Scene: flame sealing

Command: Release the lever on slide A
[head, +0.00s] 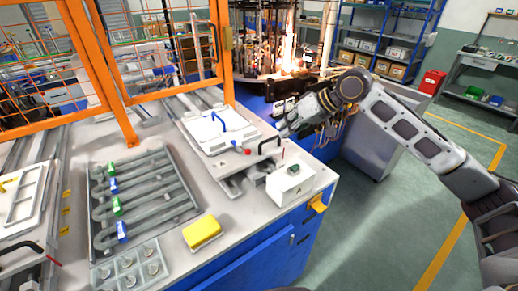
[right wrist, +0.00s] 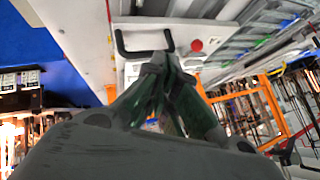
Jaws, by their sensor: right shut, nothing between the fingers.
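A slide with a white plate (head: 208,140) and a blue handle (head: 219,122) lies on the bench near its right side. At its front end are a black lever handle (head: 269,144) and a red knob (head: 248,152). No letter A is readable. My right gripper (head: 284,129) is shut and empty, just behind and right of the black handle. In the right wrist view the closed fingertips (right wrist: 163,60) are right by the U-shaped black handle (right wrist: 143,52), and the red knob (right wrist: 197,45) is beside them. I cannot tell whether they touch it. My left gripper is not in view.
A white box (head: 290,185) stands at the bench's right corner. A yellow block (head: 202,232) and a rack of grey tubes (head: 140,203) lie further left. A second white slide (head: 22,195) is at the far left. An orange mesh frame (head: 150,50) stands behind.

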